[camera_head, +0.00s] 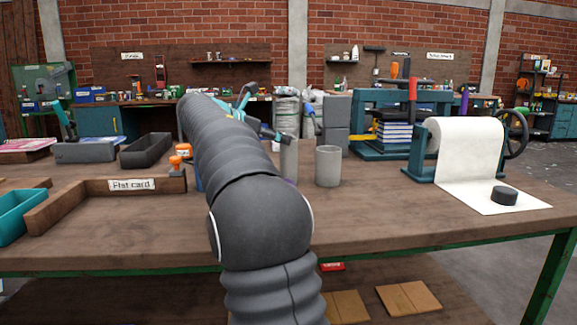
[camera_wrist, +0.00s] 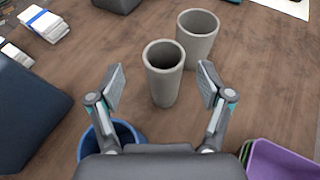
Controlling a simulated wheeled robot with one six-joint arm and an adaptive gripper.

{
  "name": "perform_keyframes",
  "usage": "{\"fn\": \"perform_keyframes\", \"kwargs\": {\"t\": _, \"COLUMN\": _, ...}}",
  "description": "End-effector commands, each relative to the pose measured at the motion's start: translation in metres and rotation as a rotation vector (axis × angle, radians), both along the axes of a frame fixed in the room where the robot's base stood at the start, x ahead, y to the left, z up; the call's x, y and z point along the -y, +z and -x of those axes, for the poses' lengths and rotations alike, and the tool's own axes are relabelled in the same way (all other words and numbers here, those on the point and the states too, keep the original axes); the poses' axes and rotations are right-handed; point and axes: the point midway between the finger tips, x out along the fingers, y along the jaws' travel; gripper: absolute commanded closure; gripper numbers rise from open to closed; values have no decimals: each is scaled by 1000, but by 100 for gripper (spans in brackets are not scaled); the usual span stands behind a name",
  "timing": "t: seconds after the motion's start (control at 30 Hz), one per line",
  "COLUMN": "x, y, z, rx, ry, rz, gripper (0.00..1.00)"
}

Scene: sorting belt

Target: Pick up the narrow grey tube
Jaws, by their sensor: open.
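The narrow grey tube (camera_wrist: 162,84) stands upright on the wooden table in the wrist view, with its open top showing. My gripper (camera_wrist: 160,85) is open, with one finger on each side of the tube and a gap on both sides. In the head view the narrow tube (camera_head: 289,158) shows just right of my arm, partly hidden by it. A wider grey tube (camera_wrist: 197,42) stands upright just behind and to the right of the narrow one in the wrist view; it also shows in the head view (camera_head: 328,166).
In the wrist view, a blue round container (camera_wrist: 122,133) lies under my left finger and a purple container (camera_wrist: 285,160) is at lower right. A dark box (camera_wrist: 25,115) is at left. In the head view, a paper roll (camera_head: 468,150) and black disc (camera_head: 504,196) are right.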

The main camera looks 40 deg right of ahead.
Motion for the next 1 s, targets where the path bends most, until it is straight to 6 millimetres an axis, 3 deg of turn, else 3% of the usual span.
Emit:
{"fn": "perform_keyframes", "kwargs": {"t": 0.3, "x": 39, "y": -15, "z": 5, "rx": 0, "ry": -3, "rz": -1, "gripper": 21}}
{"fn": "perform_keyframes", "kwargs": {"t": 0.57, "x": 44, "y": -16, "z": 4, "rx": 0, "ry": 1, "rz": 0, "gripper": 21}}
{"fn": "perform_keyframes", "kwargs": {"t": 0.8, "x": 43, "y": -16, "z": 4, "rx": 0, "ry": 0, "rz": 0, "gripper": 74}}
{"fn": "perform_keyframes", "kwargs": {"t": 1.0, "x": 43, "y": -16, "z": 4, "rx": 0, "ry": 0, "rz": 0, "gripper": 74}}
